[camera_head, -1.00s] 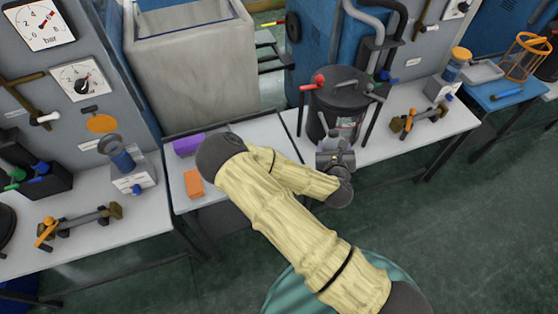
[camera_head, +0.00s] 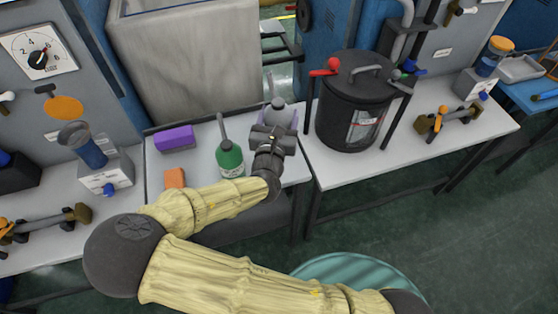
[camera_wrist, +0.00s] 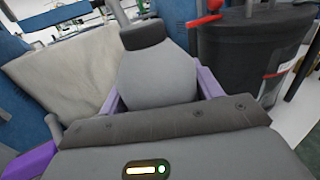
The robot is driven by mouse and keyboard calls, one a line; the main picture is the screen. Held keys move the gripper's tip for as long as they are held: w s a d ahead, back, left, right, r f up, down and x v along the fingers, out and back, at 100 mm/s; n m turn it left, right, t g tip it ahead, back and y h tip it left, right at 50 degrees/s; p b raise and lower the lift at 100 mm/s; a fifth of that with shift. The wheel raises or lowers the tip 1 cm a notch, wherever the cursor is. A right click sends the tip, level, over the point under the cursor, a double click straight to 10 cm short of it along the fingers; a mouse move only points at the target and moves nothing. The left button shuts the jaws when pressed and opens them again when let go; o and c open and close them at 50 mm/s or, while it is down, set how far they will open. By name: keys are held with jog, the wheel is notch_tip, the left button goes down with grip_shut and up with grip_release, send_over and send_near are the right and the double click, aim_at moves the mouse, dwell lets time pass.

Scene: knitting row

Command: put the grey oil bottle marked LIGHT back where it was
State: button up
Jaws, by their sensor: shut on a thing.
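The grey oil bottle (camera_head: 277,112) is upright in my gripper (camera_head: 279,118), above or at the right part of the white middle table (camera_head: 205,140). In the wrist view its grey body (camera_wrist: 160,75), dark collar and thin spout fill the middle, between the purple fingers (camera_wrist: 208,82). My gripper is shut on the bottle. The LIGHT marking does not show in either view. I cannot tell whether the bottle's base touches the table. A green bottle (camera_head: 230,158) with a grey spout stands on the table, left of my gripper.
A purple block (camera_head: 174,138) and an orange block (camera_head: 175,178) lie on the middle table's left side. A black lidded drum (camera_head: 352,105) with a red-knobbed handle stands close to the right. A large grey tub (camera_head: 185,65) is behind the table.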

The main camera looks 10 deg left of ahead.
jog(key=shift+s, duration=0.15)
notch_tip(320, 180, down, 5)
jog(key=shift+d+f+b, duration=0.1)
jog(key=shift+f+b, duration=0.1)
jog(key=shift+b, duration=0.4)
jog(key=shift+f, duration=0.4)
jog(key=shift+f+b, duration=0.3)
jog(key=shift+f, duration=1.6)
jog(key=shift+f, duration=0.1)
jog(key=o, duration=1.2)
